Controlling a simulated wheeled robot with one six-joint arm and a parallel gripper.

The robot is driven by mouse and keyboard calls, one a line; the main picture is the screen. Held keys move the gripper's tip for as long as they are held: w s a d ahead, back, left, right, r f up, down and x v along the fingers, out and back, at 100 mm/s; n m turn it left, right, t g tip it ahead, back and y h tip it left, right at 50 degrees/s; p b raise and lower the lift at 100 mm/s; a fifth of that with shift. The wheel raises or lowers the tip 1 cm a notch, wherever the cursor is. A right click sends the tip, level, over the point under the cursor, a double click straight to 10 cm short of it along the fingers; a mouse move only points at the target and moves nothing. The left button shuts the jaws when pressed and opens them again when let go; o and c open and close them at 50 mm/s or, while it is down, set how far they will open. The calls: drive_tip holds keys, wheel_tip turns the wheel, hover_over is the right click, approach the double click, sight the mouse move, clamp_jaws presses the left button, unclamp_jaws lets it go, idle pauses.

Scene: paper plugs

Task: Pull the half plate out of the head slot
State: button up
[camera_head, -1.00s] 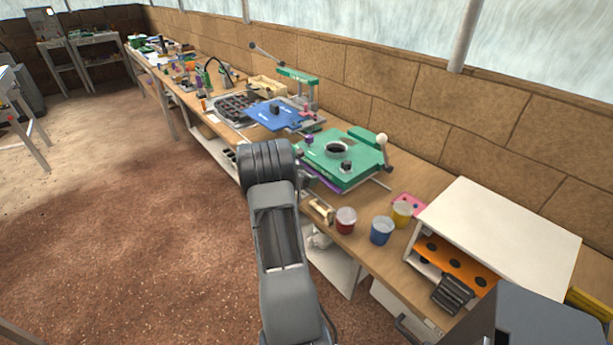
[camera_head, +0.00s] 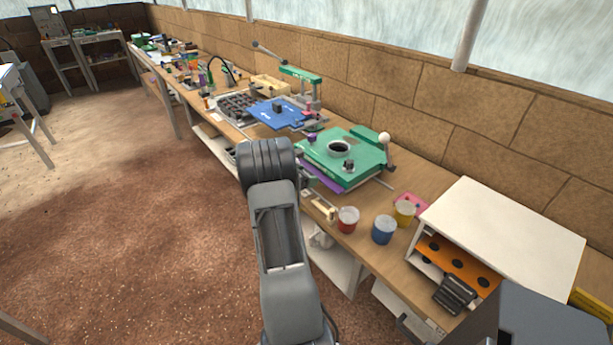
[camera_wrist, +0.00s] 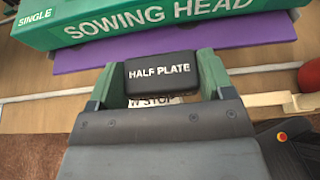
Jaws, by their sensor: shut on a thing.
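The green sowing head (camera_head: 365,153) sits on the bench, and its front face reads "SOWING HEAD" in the wrist view (camera_wrist: 60,36). A flat purple plate (camera_wrist: 190,43) sticks out from under its front edge; a strip of it also shows in the head view (camera_head: 318,178). A black block marked "HALF PLATE" (camera_wrist: 160,72) stands in front of the purple plate. My gripper (camera_wrist: 160,80) is shut on this block, with a green finger on each side. In the head view my wrist hides most of the gripper. How the block joins the plate is hidden.
A blue plate (camera_head: 277,112) lies farther along the bench. The floor left of the bench is open.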

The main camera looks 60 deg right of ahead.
drive_tip(key=shift+w+a, duration=0.1)
drive_tip(key=shift+a, duration=0.05)
drive_tip(key=w+a, duration=0.3)
drive_tip(key=a, duration=0.5)
drive_tip(key=w+a, duration=0.2)
drive_tip(key=a, duration=0.7)
drive_tip(key=shift+w+a+p, duration=0.3)
drive_tip(key=shift+w+p, duration=0.1)
drive_tip(key=shift+p, duration=0.05)
idle(3.9)
drive_tip(key=shift+w+a, duration=0.1)
drive_tip(key=shift+a, duration=0.1)
idle(0.4)
drive_tip(key=shift+w+a, duration=0.25)
drive_tip(key=shift+a, duration=0.45)
drive_tip(key=shift+w+a, duration=0.2)
drive_tip(key=shift+a, duration=0.45)
